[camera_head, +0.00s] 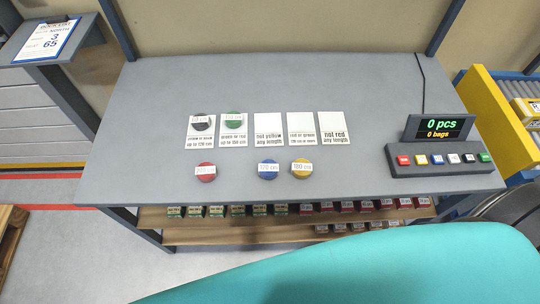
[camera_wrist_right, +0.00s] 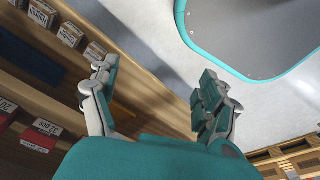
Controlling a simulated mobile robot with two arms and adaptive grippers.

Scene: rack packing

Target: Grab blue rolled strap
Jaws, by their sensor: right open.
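A black rolled strap (camera_head: 202,122) and a green one (camera_head: 233,119) lie on the two leftmost cards. My right gripper (camera_wrist_right: 155,100) shows in the right wrist view with its fingers apart and nothing between them. The shelves with boxes are beside it there, and no strap is in that view. My left gripper is not in view.
Three cards are bare, including the "not red" card (camera_head: 333,127). A button panel with display (camera_head: 438,157) stands at the table's right. Small boxes (camera_head: 265,209) fill the shelf below. A yellow-sided bin (camera_head: 490,100) stands at the right. The table's back is clear.

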